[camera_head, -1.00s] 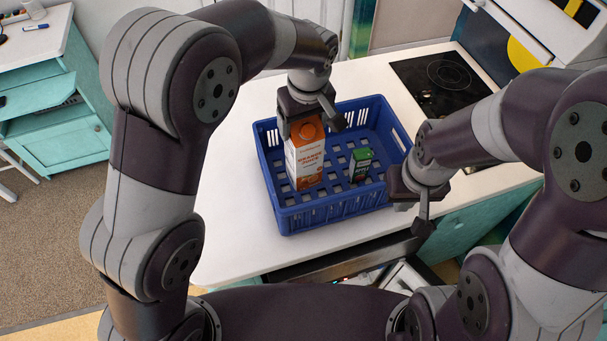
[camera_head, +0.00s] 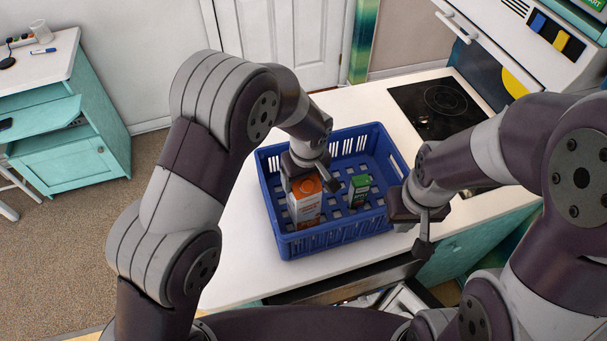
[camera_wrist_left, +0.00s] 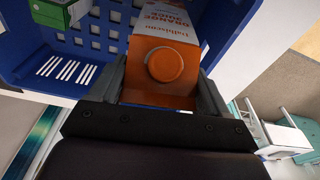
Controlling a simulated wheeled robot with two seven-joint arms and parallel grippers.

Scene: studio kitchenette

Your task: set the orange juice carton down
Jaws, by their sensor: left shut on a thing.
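The orange juice carton (camera_head: 305,212), white with an orange top and cap, is upright inside the blue crate (camera_head: 337,236), towards its left side. My left gripper (camera_head: 306,177) is shut on the carton's top from above. In the left wrist view the fingers (camera_wrist_left: 163,88) are on either side of the carton's orange top (camera_wrist_left: 160,92). Whether the carton's base touches the crate floor is hidden. My right gripper (camera_head: 418,222) is outside the crate at its right front corner; its jaw opening is not clear.
A small green carton (camera_head: 359,190) stands in the crate to the right of the juice carton; it also shows in the left wrist view (camera_wrist_left: 58,12). The crate stands on a white counter (camera_head: 237,236). A black hob (camera_head: 437,105) is behind right.

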